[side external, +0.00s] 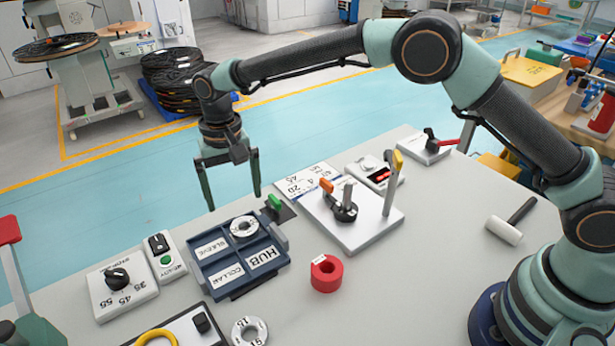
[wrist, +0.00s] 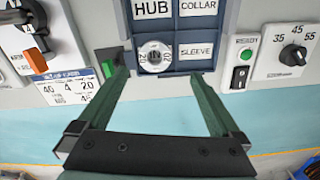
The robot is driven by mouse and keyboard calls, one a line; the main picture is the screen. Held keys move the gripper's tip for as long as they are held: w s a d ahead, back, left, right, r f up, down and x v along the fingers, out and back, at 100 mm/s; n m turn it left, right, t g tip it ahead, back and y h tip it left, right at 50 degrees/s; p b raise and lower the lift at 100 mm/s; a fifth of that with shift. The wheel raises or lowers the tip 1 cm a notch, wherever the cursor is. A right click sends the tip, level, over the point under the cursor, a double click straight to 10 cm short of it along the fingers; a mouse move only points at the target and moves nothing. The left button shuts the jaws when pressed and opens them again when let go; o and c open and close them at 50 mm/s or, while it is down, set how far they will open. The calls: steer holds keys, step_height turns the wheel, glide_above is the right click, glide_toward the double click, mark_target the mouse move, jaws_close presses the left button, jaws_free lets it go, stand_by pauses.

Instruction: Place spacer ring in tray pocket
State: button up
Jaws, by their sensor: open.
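The blue tray (side external: 233,292) has pockets labelled HUB, COLLAR and SLEEVE. Its remaining pocket holds a pale metal ring (side external: 244,228) with a dark centre hole, apparently the spacer ring, lying flat. In the wrist view the ring (wrist: 155,55) sits inside the tray (wrist: 222,38), beside SLEEVE and below HUB; its pocket's label is hidden. My gripper (side external: 234,202) is open and empty, raised behind the tray's ring end. In the wrist view my gripper (wrist: 163,76) has its fingers spread on either side of the ring, touching nothing.
A similar grey ring (side external: 249,331) lies near the front edge. Dial box (side external: 122,290) and ready button box (side external: 166,259) are left. A mallet (side external: 503,230) lies right.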

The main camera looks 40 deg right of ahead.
steer(key=s+d+r+t, duration=0.1)
steer(key=s+d+r, duration=0.2)
steer(key=d+r, duration=0.45)
steer(key=s+d+r+t, duration=0.2)
steer(key=s+d+r, duration=0.1)
steer(key=d+r, duration=0.5)
steer(key=s+d+n+t, duration=0.2)
steer(key=s+d, duration=0.8)
steer(key=s, duration=0.4)
steer(key=shift+t, duration=0.3)
